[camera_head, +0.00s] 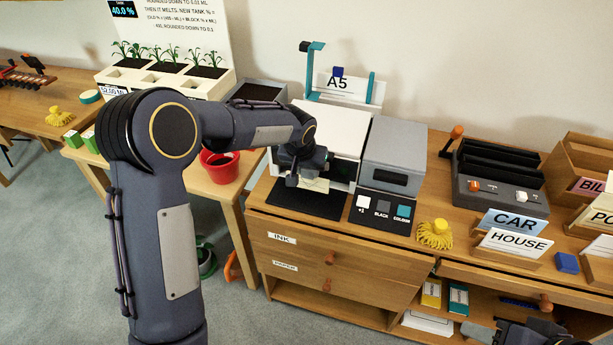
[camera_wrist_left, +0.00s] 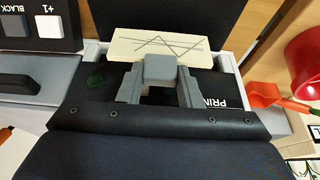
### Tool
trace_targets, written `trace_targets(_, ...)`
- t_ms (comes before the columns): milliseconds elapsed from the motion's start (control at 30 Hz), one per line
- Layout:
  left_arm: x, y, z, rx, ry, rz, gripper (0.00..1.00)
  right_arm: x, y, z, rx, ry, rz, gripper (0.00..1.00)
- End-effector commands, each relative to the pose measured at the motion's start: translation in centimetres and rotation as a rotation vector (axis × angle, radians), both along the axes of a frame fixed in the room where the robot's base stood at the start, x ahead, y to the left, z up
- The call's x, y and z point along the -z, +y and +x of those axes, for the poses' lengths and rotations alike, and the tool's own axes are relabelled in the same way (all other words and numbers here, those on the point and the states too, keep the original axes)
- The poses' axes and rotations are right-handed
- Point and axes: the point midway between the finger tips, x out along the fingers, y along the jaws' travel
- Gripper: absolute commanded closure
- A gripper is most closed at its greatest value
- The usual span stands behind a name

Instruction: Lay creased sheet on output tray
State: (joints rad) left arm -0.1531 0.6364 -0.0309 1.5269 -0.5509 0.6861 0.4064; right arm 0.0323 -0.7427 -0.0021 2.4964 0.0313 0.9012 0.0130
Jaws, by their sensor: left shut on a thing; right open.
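The creased sheet (camera_head: 318,184) is a small cream sheet at the mouth of the white printer (camera_head: 333,130). Dark crossing crease lines show on it in the left wrist view (camera_wrist_left: 150,44). My left gripper (camera_head: 299,170) is shut on its near edge; the fingertips also show in the wrist view (camera_wrist_left: 160,72). The black output tray (camera_head: 300,203) lies below and in front of the sheet; I cannot tell whether they touch. The tray also shows in the wrist view (camera_wrist_left: 165,12). My right gripper (camera_head: 518,333) is open at the lower right, partly cut off.
Right of the tray are buttons (camera_head: 382,208) and a grey unit (camera_head: 393,155). A yellow tassel (camera_head: 435,234) and CAR and HOUSE signs (camera_head: 515,243) stand further right. A red pot (camera_head: 219,167) is left. Drawers (camera_head: 330,262) are below.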

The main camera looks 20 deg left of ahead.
Motion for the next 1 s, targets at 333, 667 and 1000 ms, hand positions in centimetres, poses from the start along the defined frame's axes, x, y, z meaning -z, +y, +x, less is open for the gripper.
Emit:
trace_targets(333, 3.6, 0.2, 0.4, 0.0, 0.0, 0.001, 0.9, 0.1, 0.0, 0.0, 0.0, 0.0, 0.0, 0.55)
trace_targets(667, 3.9, 0.2, 0.4, -0.001, 0.0, 0.001, 0.64, 0.4, 0.0, 0.0, 0.0, 0.0, 0.0, 0.55)
trace_targets(1000, 3.9, 0.2, 0.4, -0.001, 0.001, 0.001, 0.46, 0.4, 0.0, 0.0, 0.0, 0.0, 0.0, 0.55)
